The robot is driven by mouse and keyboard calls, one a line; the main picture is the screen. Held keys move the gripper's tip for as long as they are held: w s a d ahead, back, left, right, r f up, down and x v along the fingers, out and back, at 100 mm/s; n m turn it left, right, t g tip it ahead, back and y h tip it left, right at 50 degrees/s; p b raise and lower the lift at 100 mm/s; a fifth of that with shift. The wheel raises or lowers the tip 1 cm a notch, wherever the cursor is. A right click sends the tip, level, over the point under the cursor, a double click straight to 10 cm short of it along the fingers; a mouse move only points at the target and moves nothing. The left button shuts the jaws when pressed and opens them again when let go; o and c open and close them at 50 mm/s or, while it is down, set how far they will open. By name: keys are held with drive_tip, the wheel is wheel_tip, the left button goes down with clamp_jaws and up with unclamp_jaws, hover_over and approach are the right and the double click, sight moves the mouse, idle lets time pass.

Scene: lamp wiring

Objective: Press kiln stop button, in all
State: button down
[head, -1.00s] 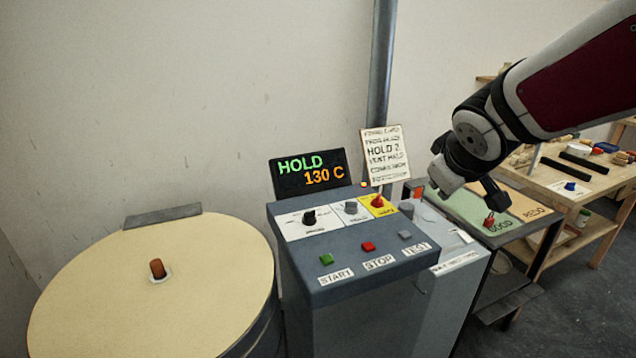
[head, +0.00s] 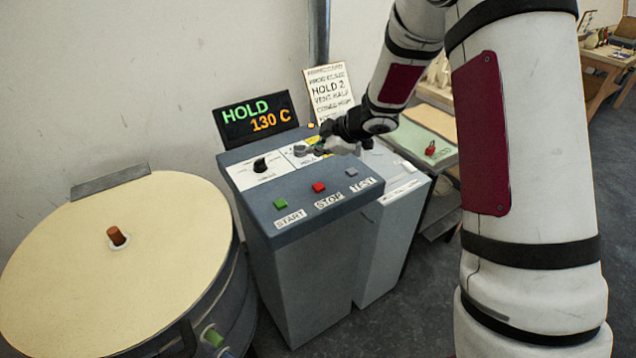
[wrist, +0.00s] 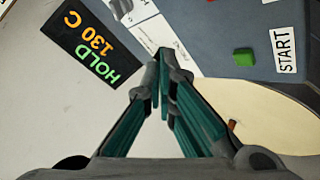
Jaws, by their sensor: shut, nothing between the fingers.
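The kiln control box (head: 300,235) has a sloping top with a green START button (head: 280,203), a red STOP button (head: 319,187) and a grey TEST button (head: 351,172) along its front edge. My gripper (head: 300,150) is shut and empty over the back row of knobs, behind the STOP button. In the wrist view, its closed fingertips (wrist: 163,55) point at the white knob labels. The green button (wrist: 243,57) also shows there, but the red one does not. The display (head: 256,119) reads HOLD 130 C.
The round kiln (head: 60,260) with a cream lid and brown plug (head: 116,236) stands to the left. A card (head: 331,92) reading HOLD 2 stands behind the box. A green mat (head: 415,140) with a red padlock-like item (head: 430,148) lies to the right.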

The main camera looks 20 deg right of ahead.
drive_tip(key=shift+f, duration=0.15)
drive_tip(key=b, duration=0.5)
hover_over(317, 187)
wheel_tip(317, 187, down, 6)
drive_tip(key=shift+w+r, duration=0.1)
drive_tip(key=shift+r, duration=0.15)
drive_tip(key=shift+f+b, duration=1.4)
drive_tip(key=shift+f, duration=0.2)
drive_tip(key=shift+f, duration=0.4)
drive_tip(key=shift+f+b, duration=0.5)
idle(0.8)
drive_tip(key=shift+s+r, duration=0.15)
drive_tip(key=shift+s, duration=0.05)
drive_tip(key=shift+r+p, duration=0.85)
drive_tip(key=shift+p, duration=0.15)
